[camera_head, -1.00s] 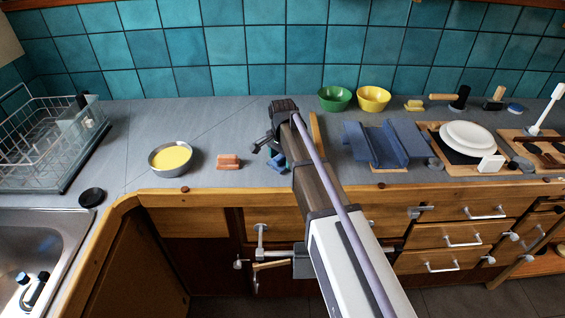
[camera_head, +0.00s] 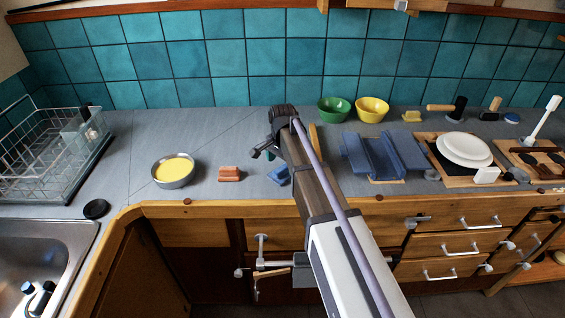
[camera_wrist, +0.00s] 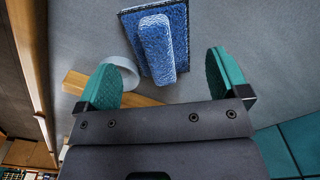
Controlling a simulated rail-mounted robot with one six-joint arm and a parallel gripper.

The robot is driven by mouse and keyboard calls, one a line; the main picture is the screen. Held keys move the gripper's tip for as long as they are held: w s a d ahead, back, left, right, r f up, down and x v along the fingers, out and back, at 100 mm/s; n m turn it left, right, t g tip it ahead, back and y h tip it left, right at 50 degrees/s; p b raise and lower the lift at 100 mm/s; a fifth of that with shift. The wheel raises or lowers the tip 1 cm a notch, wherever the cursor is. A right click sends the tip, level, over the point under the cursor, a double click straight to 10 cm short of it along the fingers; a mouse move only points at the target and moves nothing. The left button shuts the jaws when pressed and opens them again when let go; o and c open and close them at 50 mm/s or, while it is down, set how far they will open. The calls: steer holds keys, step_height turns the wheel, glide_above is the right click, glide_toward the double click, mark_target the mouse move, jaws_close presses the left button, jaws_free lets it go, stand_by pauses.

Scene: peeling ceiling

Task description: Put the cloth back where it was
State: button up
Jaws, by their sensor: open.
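The cloth appears to be the small blue, rough-textured piece (camera_head: 279,175) lying on the grey counter by my gripper. In the wrist view it is a flat blue pad with a rounded ridge (camera_wrist: 157,48) on top, just beyond the fingertips. My gripper (camera_wrist: 165,85) is open, with its two teal fingers apart and nothing between them. In the head view my arm hides most of the gripper; only a bit of teal (camera_head: 268,155) shows beside the blue piece.
A brick-coloured block (camera_head: 229,174) and a bowl with yellow contents (camera_head: 174,170) stand to the left. A wooden strip (camera_wrist: 112,88) and a grey ring (camera_wrist: 126,72) lie near the fingers. Green (camera_head: 333,109) and yellow (camera_head: 372,109) bowls stand behind.

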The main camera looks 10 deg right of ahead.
mark_target(282, 167)
step_height(282, 167, up, 9)
steer(key=p, duration=0.7)
steer(key=s+f+n+b, duration=0.2)
steer(key=s+n, duration=0.9)
steer(key=s, duration=1.3)
steer(key=shift+s+f+b, duration=0.25)
steer(key=shift+f+b, duration=0.05)
steer(key=shift+f, duration=0.05)
steer(key=shift+d, duration=0.1)
